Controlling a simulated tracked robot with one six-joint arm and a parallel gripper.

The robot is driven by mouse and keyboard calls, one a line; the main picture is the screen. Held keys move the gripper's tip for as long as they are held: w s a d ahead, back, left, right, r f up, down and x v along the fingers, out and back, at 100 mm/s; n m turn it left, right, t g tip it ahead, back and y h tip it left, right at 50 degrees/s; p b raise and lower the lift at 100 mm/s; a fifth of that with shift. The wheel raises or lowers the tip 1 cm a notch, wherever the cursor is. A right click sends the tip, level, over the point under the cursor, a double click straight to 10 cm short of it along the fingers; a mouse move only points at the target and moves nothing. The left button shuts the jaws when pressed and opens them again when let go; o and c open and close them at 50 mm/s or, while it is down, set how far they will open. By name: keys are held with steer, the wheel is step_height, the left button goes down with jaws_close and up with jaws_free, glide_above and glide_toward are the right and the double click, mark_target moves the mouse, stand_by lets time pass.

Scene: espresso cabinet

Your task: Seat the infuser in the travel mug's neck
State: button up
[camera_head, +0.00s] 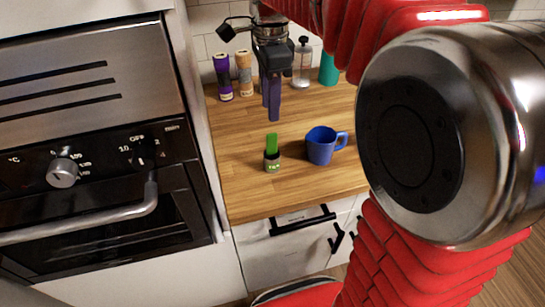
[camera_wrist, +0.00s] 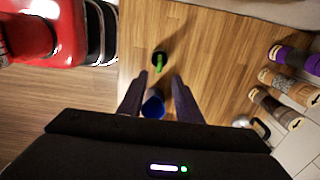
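A small upright piece with a bright green top and a dark grey base (camera_head: 272,160), which looks like the infuser, stands on the wooden counter. It also shows beyond my fingertips in the wrist view (camera_wrist: 159,60). A blue mug with a side handle (camera_head: 320,148) stands just right of it; in the wrist view the mug (camera_wrist: 153,107) shows between my fingers, partly hidden by the gripper body. My gripper (camera_head: 273,116) points down above the counter, behind the green piece. Its two fingers (camera_wrist: 158,78) are apart, with nothing held. I cannot tell which vessel is the travel mug.
A purple jar (camera_head: 223,80), a tan jar (camera_head: 244,75), a clear bottle (camera_head: 302,66) and a teal cylinder (camera_head: 328,70) stand along the back wall. An oven (camera_head: 100,190) is left of the counter. The front left of the counter (camera_head: 248,198) is clear.

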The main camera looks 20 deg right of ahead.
mark_target(271, 133)
steer(key=shift+f, duration=2.75)
steer(key=shift+d+f, duration=0.15)
steer(key=shift+f, duration=2.5)
jaws_close()
